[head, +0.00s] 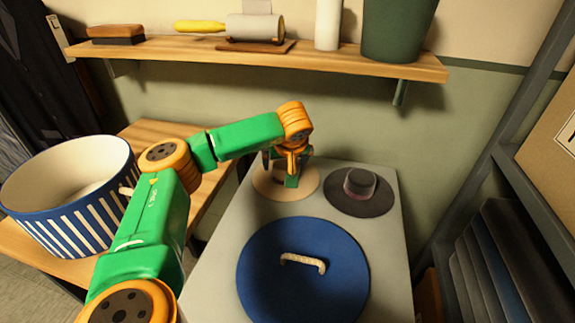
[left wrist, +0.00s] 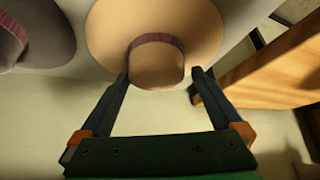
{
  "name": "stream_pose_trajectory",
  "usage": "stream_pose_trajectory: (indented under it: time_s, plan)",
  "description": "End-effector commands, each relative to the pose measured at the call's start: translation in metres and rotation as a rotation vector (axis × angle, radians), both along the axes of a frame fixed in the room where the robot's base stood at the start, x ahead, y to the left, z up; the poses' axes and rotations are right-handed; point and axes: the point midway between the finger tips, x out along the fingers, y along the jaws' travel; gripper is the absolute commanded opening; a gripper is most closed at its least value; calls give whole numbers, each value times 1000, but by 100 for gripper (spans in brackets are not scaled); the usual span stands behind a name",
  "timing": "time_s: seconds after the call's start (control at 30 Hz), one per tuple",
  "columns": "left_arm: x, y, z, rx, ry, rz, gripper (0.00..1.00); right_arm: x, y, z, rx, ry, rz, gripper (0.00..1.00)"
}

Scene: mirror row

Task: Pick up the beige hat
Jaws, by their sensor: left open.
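The beige hat (head: 305,186) lies brim down at the back left of the grey-white table; my gripper hides much of its crown in the head view. In the left wrist view the beige hat (left wrist: 157,66) shows a round crown, a dark red band and a wide brim. My left gripper (head: 284,172) is over the hat. In the left wrist view its open fingers (left wrist: 160,77) are on either side of the crown; I cannot tell whether they touch it. My right gripper is not in view.
A grey hat (head: 362,200) sits just right of the beige one. A large blue round item (head: 300,262) with a pale rope handle fills the table's front. A striped tub (head: 70,205) stands on a wooden surface at left. A loaded wall shelf (head: 345,62) hangs behind.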

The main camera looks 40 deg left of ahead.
Motion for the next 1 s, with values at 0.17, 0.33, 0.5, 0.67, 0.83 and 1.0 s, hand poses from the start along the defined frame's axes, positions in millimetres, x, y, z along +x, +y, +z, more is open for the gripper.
stream_pose_trajectory:
  time_s: [0.17, 0.33, 0.5, 0.67, 0.83, 1.0]
  plan:
    - [6, 6, -15, 0, 1, -3, 100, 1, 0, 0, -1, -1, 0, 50]
    - [6, 6, -14, 0, 0, -3, 97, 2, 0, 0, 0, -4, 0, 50]
    - [6, 6, -14, 0, 0, -3, 51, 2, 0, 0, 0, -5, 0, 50]
    - [6, 6, -14, 0, 0, -3, 30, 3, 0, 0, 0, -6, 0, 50]
    - [6, 6, -12, -1, -1, -2, 30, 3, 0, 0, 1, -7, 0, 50]
    - [7, 6, 8, -1, -5, -2, 30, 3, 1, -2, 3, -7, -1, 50]
